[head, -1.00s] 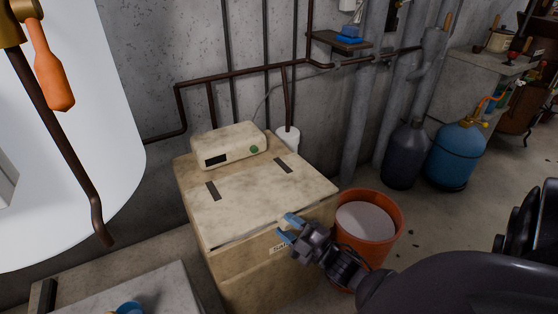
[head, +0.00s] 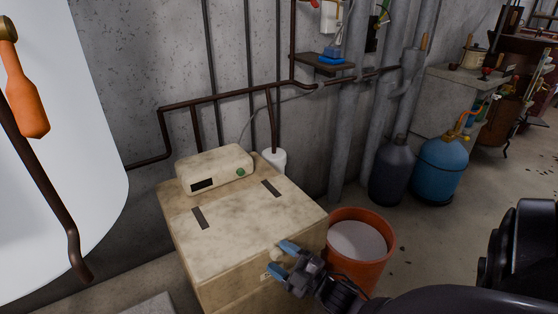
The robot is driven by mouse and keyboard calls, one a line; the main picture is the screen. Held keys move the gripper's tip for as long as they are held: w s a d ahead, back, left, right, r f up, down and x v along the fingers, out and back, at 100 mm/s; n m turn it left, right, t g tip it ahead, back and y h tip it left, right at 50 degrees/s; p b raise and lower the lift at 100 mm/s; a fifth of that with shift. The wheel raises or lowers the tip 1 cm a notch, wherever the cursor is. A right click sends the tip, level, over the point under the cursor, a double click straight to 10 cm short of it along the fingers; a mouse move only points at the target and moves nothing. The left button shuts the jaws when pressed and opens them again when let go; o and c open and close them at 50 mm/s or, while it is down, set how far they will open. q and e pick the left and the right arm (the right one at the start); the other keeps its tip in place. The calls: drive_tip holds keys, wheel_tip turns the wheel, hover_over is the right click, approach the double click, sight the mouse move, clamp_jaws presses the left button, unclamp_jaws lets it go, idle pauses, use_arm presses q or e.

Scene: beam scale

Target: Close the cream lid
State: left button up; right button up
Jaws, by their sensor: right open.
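The cream lid (head: 235,233) is the flat top of a worn cream box (head: 220,292). It lies flat or nearly so; whether a gap remains at its front edge cannot be told. Two dark strips lie on it. My right gripper (head: 281,259) is open, its blue fingertips at the lid's front right edge, beside a small cream knob there. Nothing shows between the fingers, and contact cannot be told. My left gripper is not in view.
A cream device (head: 214,170) with a dark display and green button sits at the lid's back. An orange bucket (head: 362,246) stands close right of the box. Dark pipes run along the wall behind. Grey (head: 390,176) and blue (head: 441,170) bottles stand farther right.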

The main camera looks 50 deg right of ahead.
use_arm(q)
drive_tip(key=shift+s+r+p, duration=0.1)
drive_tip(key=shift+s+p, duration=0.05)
drive_tip(key=shift+p, duration=0.15)
use_arm(e)
drive_tip(key=s+d+f, duration=0.1)
drive_tip(key=s, duration=0.8)
drive_tip(key=shift+s+f, duration=0.3)
drive_tip(key=shift+s, duration=0.1)
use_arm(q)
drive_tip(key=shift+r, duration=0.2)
use_arm(e)
drive_tip(key=shift+d, duration=0.1)
use_arm(q)
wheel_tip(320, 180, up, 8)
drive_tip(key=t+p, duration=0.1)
drive_tip(key=p, duration=0.8)
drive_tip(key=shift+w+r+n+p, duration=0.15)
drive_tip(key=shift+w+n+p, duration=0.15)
drive_tip(key=shift+p, duration=0.1)
use_arm(e)
drive_tip(key=s+a+r+m+g+h, duration=0.2)
drive_tip(key=s+a+r+m+g, duration=0.2)
drive_tip(key=s+a+m+g, duration=0.4)
drive_tip(key=s+a+m, duration=0.1)
drive_tip(key=a+m, duration=0.1)
drive_tip(key=m, duration=0.1)
drive_tip(key=shift+s+a+g, duration=0.15)
drive_tip(key=shift+s+g, duration=0.1)
drive_tip(key=shift+g, duration=0.05)
